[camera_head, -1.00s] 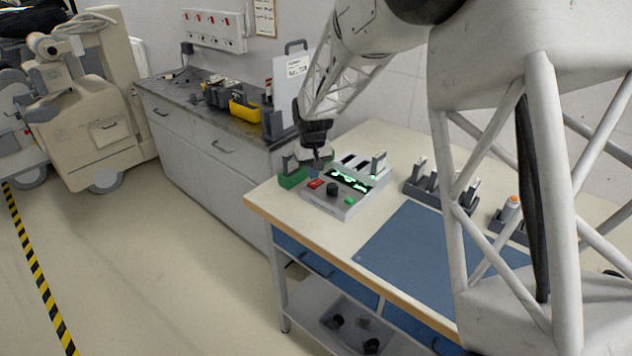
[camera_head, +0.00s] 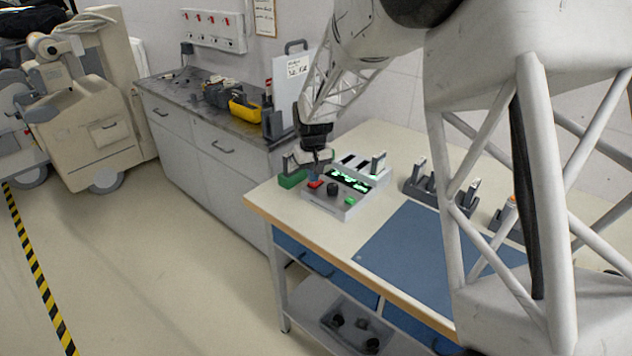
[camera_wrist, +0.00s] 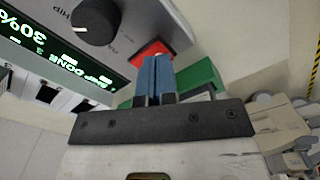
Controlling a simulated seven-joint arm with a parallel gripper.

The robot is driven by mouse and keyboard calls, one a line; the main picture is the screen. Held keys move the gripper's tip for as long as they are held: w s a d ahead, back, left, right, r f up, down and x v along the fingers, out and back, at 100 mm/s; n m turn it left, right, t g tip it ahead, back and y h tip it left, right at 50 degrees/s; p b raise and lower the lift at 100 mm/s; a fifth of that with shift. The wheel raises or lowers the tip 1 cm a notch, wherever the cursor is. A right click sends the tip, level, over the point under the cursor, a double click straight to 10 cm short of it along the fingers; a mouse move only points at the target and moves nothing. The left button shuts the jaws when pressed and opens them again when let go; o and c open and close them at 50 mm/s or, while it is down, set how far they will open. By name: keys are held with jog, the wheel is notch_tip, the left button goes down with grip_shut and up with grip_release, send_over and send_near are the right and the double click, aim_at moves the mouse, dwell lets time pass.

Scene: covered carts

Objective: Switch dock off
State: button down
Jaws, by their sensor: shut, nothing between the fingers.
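The dock (camera_head: 345,205) is a light grey box near the table's left end, with a lit green display (camera_head: 348,180), a black knob (camera_head: 333,189), a green button (camera_head: 349,201) and a red switch (camera_head: 315,184). In the wrist view the display (camera_wrist: 60,62) is lit with green text, beside the knob (camera_wrist: 96,20). My gripper (camera_wrist: 154,60) is shut and empty. Its blue fingertips are at the red switch (camera_wrist: 150,48) and cover part of it. I cannot tell whether they touch it.
A green block (camera_head: 292,179) sits left of the dock and close by the fingers. Grey racks (camera_head: 428,190) holding upright items stand to the right. A blue mat (camera_head: 420,245) lies clear in front. A side counter (camera_head: 215,125) stands behind left.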

jog(key=shift+f, duration=0.65)
dwell(0.6)
jog(key=shift+r, duration=0.1)
jog(key=shift+r, duration=3.45)
jog(key=shift+s, duration=0.1)
